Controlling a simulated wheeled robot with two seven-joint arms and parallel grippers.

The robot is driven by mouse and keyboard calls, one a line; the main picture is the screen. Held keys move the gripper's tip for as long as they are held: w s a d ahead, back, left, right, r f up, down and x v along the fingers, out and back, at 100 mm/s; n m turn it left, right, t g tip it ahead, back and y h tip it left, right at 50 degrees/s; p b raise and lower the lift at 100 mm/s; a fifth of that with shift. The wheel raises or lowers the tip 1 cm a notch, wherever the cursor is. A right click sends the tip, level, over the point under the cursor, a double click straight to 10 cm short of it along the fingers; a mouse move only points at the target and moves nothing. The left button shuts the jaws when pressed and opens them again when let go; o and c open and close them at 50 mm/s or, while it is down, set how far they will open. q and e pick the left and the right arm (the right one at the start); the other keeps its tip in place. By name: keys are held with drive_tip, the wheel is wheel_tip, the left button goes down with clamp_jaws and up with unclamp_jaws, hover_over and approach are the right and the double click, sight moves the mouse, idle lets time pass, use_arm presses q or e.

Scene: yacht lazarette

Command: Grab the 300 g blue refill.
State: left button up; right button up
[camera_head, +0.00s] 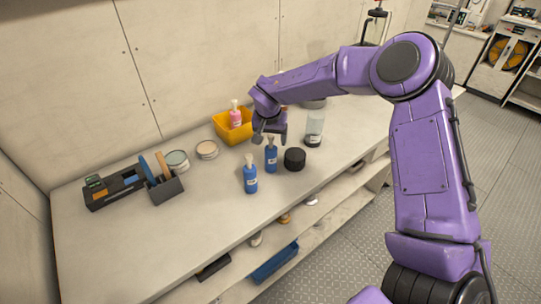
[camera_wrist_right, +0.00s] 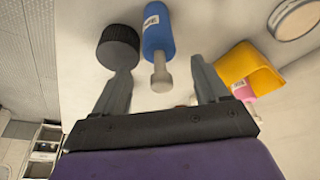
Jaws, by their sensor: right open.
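Two blue bottles with pale nozzles and white labels stand upright on the bench. The front one (camera_head: 250,180) stands apart from my arm. The other blue bottle (camera_head: 271,157) is just below and in front of my right gripper (camera_head: 269,132). In the right wrist view, one blue bottle (camera_wrist_right: 158,35) lies ahead of my right gripper (camera_wrist_right: 161,70), its nozzle pointing between the two spread fingers. The fingers are open and hold nothing. I cannot read a weight on either label. My left gripper is out of view.
A black round jar (camera_head: 294,159) stands close right of the rear blue bottle. A yellow bin (camera_head: 220,129) with a pink bottle (camera_head: 235,115) is behind, and a clear bottle (camera_head: 315,126) is at right. Tins and a dark tool holder (camera_head: 117,187) are at left. The front bench is clear.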

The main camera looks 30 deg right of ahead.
sight(271, 142)
drive_tip(key=x, duration=0.3)
drive_tip(key=shift+w+f+p, duration=0.15)
drive_tip(key=shift+w+p, duration=0.05)
drive_tip(key=shift+p, duration=0.1)
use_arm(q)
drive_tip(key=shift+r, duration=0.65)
use_arm(e)
drive_tip(key=shift+s, duration=0.1)
clamp_jaws()
